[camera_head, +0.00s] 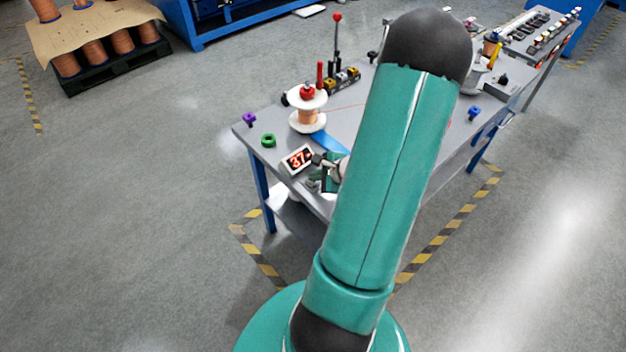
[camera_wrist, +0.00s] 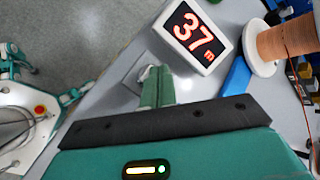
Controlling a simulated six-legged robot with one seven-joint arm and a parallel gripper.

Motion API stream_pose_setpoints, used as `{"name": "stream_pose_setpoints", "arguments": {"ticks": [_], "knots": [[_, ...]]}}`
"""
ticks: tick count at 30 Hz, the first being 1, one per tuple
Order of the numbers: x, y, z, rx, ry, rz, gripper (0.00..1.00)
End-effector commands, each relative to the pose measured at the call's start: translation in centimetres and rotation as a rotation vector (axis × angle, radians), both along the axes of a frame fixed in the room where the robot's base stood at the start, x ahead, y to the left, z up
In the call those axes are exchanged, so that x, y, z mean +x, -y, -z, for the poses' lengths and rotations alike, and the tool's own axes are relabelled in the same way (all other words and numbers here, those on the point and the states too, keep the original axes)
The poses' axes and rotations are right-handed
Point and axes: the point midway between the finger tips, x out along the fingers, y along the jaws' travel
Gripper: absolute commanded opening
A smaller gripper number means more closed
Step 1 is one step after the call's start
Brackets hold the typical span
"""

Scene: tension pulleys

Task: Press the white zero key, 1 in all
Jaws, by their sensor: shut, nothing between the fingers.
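The counter display (camera_head: 298,159) stands on the table and reads 37 in red. In the wrist view the same display (camera_wrist: 194,33) is upper centre, showing "37 m" on black in a white frame. My gripper (camera_head: 320,160) is just right of the display, low over the table. In the wrist view my gripper (camera_wrist: 157,72) is shut and empty, its green fingers together. A small whitish piece shows at the left of the fingertips, on a grey block (camera_wrist: 132,80). I cannot tell whether it is the white zero key or whether the fingers touch it; the fingers hide part of it.
A spool of copper wire (camera_head: 308,116) stands behind the display, beside a blue strip (camera_head: 328,143). It also shows in the wrist view (camera_wrist: 285,42). A green ring (camera_head: 268,140) and a purple knob (camera_head: 249,119) are at the left. My arm hides the table's middle.

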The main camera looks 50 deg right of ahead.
Motion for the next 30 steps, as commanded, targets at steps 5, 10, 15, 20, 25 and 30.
{"name": "stream_pose_setpoints", "arguments": {"ticks": [5,10,15,20,25,30], "knots": [[0.0,0.0,0.2,0.001,-0.001,-0.001,0.00],[0.0,0.0,0.4,0.000,-0.001,-0.001,0.00],[0.0,0.0,0.4,0.000,-0.001,-0.001,0.00],[0.0,0.0,0.2,-0.001,0.000,-0.001,0.00],[0.0,0.0,-0.7,-0.003,0.000,-0.003,0.00],[0.0,0.0,-1.3,-0.001,-0.001,-0.002,0.00]]}}
